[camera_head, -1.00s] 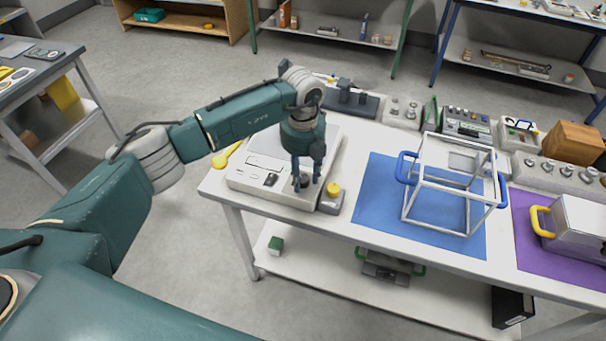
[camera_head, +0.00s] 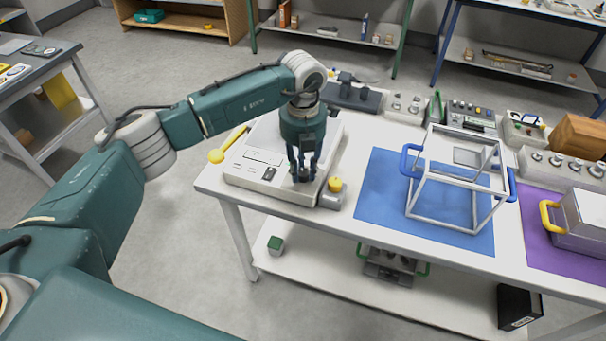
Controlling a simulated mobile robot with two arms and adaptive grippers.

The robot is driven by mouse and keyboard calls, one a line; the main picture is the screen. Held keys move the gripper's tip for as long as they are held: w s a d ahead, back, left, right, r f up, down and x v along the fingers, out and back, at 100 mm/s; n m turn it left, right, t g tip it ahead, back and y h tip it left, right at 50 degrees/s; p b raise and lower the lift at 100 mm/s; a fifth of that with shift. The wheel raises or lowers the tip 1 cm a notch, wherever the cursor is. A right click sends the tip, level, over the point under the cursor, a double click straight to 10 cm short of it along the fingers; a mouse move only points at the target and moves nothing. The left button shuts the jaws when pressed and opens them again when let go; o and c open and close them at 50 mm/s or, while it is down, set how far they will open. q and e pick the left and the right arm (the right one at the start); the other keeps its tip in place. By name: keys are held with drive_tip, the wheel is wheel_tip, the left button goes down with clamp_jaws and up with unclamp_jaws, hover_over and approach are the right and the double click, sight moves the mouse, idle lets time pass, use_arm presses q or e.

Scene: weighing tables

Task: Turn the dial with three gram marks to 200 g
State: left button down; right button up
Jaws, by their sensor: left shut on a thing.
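A white scale-like device (camera_head: 246,177) sits at the left end of the white table. A dark dial (camera_head: 301,175) is on its front right corner. My left gripper (camera_head: 302,174) points down over that corner, its fingers shut around the dial. The fingers cover most of the dial, and its gram marks are too small to read. My right gripper is not in view.
A grey box with a yellow button (camera_head: 335,184) stands just right of the device. A yellow spoon-like tool (camera_head: 217,155) lies at its left edge. A white frame with blue handles (camera_head: 448,211) stands on a blue mat (camera_head: 376,200). Several knobbed boxes line the back.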

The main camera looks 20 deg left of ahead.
sight(303, 172)
use_arm(q)
drive_tip(key=m+b, duration=0.3)
drive_tip(key=m, duration=0.1)
drive_tip(key=shift+f, duration=0.1)
drive_tip(key=shift+m+b, duration=1)
drive_tip(key=shift+m, duration=0.5)
drive_tip(key=c, duration=1.4)
unclamp_jaws()
wheel_tip(303, 172, up, 12)
